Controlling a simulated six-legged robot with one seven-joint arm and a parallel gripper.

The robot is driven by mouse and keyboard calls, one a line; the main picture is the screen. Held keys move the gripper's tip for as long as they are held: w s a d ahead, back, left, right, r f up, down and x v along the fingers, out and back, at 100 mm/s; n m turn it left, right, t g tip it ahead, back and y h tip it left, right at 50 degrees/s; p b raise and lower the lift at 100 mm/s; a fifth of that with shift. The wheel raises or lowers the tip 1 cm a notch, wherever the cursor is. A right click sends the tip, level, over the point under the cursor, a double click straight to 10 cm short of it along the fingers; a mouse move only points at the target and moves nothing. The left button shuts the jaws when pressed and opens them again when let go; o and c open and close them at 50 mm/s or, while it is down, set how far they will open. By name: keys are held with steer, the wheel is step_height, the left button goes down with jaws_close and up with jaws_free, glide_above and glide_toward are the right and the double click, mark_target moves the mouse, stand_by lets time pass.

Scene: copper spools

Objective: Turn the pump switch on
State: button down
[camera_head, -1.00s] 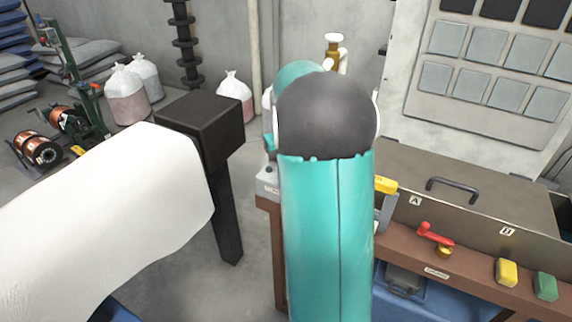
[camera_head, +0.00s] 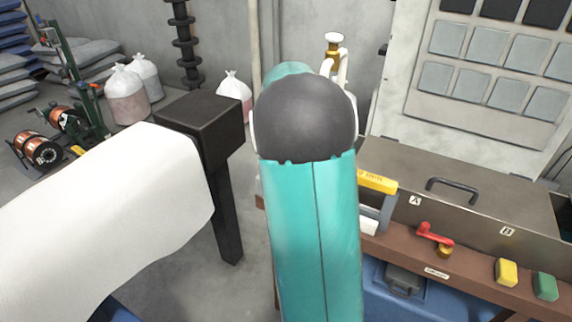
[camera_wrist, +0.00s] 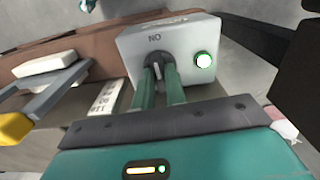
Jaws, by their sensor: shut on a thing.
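The pump switch box (camera_wrist: 120,45) is a pale grey housing with an ON label in the wrist view. Its dark knob (camera_wrist: 155,61) sits on the front face. A round lamp (camera_wrist: 204,61) with a green rim and pale centre is to the right of the knob. My gripper (camera_wrist: 157,72) has its two green fingers closed on the knob, one on each side. The fingers cover part of the knob, so its exact angle is hard to read. In the head view my teal arm hides the gripper and the switch.
A brown bench (camera_head: 465,292) at the right holds a grey toolbox (camera_head: 430,180), a red-handled valve (camera_head: 433,235), a yellow block (camera_head: 507,272) and a green block (camera_head: 545,286). A yellow-topped grey frame (camera_head: 377,184) stands close beside my arm. A black post (camera_head: 226,215) is at the left.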

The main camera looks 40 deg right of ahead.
steer(key=shift+r+m, duration=0.1)
steer(key=shift+m, duration=0.2)
stand_by(0.4)
steer(key=c, duration=1.4)
jaws_free()
steer(key=shift+c, duration=0.2)
step_height(320, 180, up, 14)
